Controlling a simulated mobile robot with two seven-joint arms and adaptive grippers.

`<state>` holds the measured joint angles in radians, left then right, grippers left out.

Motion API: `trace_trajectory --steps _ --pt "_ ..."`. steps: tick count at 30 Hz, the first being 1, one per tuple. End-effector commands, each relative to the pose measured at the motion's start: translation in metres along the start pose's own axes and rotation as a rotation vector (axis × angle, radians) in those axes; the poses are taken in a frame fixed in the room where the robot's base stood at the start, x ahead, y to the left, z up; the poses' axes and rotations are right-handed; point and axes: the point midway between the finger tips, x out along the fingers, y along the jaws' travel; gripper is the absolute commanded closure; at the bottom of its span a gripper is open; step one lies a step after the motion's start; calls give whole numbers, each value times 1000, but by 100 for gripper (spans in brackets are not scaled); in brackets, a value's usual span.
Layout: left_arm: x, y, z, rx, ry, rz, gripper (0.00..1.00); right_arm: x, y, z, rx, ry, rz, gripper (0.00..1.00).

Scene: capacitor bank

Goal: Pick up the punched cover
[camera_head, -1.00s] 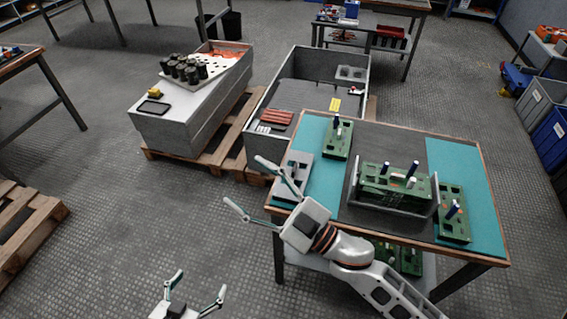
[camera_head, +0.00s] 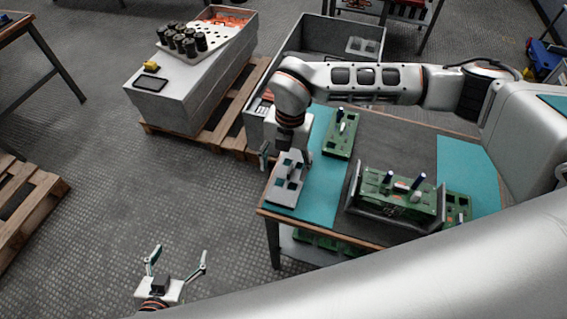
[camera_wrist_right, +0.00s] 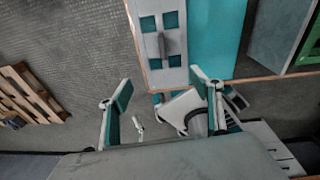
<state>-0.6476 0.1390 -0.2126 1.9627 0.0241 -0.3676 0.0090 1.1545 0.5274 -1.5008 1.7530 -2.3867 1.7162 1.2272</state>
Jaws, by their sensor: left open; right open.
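The punched cover (camera_head: 284,201) is a light grey plate with square holes and a raised handle in its middle. It lies at the table's front left corner, on the teal mat. It also shows in the right wrist view (camera_wrist_right: 146,44), at the top centre, with teal showing through its holes. My right gripper (camera_head: 285,157) is open and empty at the cover's far end, one finger on either side; its height above the cover is hard to tell. Its spread fingers show in the wrist view (camera_wrist_right: 162,95). My left gripper (camera_head: 176,262) is open and empty over the floor at lower left.
A green circuit board (camera_head: 342,134) lies right of the cover. A grey rack (camera_head: 352,210) with boards stands further right. A grey bin (camera_head: 312,36) stands behind the table, and a capacitor case (camera_head: 165,107) on a pallet at back left.

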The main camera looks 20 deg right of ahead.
Motion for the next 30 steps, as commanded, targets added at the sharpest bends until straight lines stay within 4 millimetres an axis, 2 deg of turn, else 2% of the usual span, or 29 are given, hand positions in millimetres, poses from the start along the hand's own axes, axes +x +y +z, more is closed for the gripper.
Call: trace_trajectory --steps 1,3,6,16,24,30 --pt "0 0 -1 0 0 0 20 -6 -6 15 25 -44 -21 36" --pt "-1 0 -1 0 0 0 20 -10 -11 26 48 -81 -40 36" --pt "-1 0 -1 0 0 0 20 -8 -15 33 64 -102 -52 36" --pt "-4 0 -3 0 -3 0 20 25 -16 34 62 -99 -51 36" --pt "-6 -1 -7 0 -3 0 20 61 -17 36 61 -99 -50 36" --pt "-6 -1 -7 0 -3 0 20 66 -17 37 60 -100 -48 36"
